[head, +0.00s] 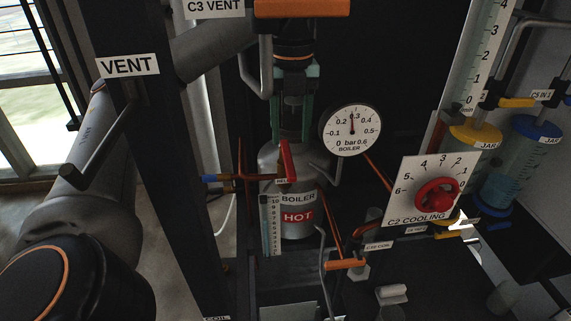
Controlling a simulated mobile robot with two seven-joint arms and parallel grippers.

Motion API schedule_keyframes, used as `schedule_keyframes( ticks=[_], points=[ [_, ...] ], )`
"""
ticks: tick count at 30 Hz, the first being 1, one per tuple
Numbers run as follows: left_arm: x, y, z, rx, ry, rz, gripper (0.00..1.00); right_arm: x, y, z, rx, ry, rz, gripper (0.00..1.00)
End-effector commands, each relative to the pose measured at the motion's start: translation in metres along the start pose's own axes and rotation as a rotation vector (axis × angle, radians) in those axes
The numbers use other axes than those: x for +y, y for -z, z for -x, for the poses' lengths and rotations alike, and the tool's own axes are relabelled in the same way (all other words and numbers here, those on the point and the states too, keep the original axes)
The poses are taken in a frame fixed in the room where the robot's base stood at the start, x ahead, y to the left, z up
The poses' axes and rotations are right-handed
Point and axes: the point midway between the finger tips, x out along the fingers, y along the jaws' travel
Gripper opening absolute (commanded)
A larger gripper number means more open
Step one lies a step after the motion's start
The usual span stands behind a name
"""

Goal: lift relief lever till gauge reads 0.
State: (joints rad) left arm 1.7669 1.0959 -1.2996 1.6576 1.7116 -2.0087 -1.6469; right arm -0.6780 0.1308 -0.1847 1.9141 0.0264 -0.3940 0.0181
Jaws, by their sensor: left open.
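The relief lever (287,160) is a red bar standing near upright at the front of the grey boiler (268,160), which carries a red HOT label. The round boiler gauge (351,131), right of it, has a white face; its red needle points nearly straight up, at about 0.3 bar. My left gripper (291,128) points down from above, dark with teal fingers. It is open, just above the boiler top and the lever's upper end. Contact with the lever cannot be told. The lever's lower end is by a small, partly hidden label. My right gripper is not in view.
A dark post with a VENT sign (128,66) stands left. A C2 cooling panel with a red knob (437,196) stands right. An orange handle (344,265) is low in front. Jars (510,165) stand far right.

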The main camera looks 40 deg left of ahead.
Motion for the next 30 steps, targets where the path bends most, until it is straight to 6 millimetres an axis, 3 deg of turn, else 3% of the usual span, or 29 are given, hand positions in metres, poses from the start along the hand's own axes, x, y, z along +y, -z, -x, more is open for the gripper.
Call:
schedule_keyframes(
  ticks=[17,30],
  points=[
    [0.001,-0.001,-0.077,-0.001,0.001,0.008,0.53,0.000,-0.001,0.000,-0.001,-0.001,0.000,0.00],
    [0.000,-0.001,-0.091,-0.001,0.003,0.008,0.53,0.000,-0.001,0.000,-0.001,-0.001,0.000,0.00]
  ],
)
